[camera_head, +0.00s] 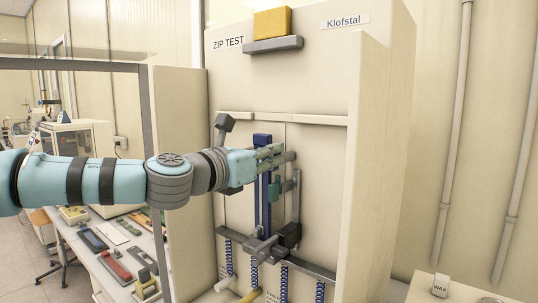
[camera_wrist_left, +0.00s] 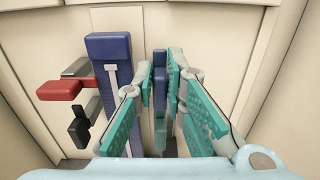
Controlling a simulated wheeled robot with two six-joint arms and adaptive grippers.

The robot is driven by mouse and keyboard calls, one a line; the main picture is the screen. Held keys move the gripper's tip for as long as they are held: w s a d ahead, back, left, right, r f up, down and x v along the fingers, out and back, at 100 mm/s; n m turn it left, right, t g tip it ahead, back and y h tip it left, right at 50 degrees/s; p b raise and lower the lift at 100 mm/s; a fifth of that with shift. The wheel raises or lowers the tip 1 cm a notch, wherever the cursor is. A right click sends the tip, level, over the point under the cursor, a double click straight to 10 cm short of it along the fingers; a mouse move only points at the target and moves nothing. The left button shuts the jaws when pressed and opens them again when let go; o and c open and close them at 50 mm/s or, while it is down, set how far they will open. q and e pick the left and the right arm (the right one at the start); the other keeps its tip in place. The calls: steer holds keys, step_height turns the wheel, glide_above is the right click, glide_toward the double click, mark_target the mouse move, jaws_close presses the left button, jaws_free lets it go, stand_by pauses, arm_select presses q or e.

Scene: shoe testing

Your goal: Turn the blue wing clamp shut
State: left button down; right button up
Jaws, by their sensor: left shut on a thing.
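My left gripper (camera_head: 278,158) reaches in from the left to the front of the zip test machine. In the left wrist view my left gripper (camera_wrist_left: 160,82) has its two teal-padded fingers on either side of a narrow, upright blue piece, the blue wing clamp (camera_wrist_left: 159,100), and is shut on it. The fingers hide part of the clamp's sides. In the head view the gripper and wrist cover the clamp, so I cannot make out its turn there. My right gripper is in neither view.
A blue vertical rail (camera_head: 263,205) runs down the machine, also seen left of the fingers (camera_wrist_left: 110,50). A red handle (camera_wrist_left: 60,90) and black knob (camera_wrist_left: 79,133) stand farther left. Grey bars with blue springs (camera_head: 283,283) hang below. A bench with tools (camera_head: 113,268) is at left.

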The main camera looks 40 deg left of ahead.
arm_select(q)
steer(key=shift+n, duration=0.3)
steer(key=shift+a+f+n+p, duration=0.3)
steer(key=shift+n+p, duration=0.5)
steer(key=shift+n, duration=2.05)
steer(key=shift+a+f+n+p, duration=0.25)
steer(key=shift+n+p, duration=0.55)
steer(key=shift+n, duration=2.1)
steer(key=shift+a+f+n+p, duration=0.3)
steer(key=shift+n+p, duration=0.5)
steer(key=shift+n, duration=2.05)
steer(key=c, duration=1.6)
jaws_free()
steer(key=shift+s+a, duration=0.1)
steer(key=shift+c, duration=0.2)
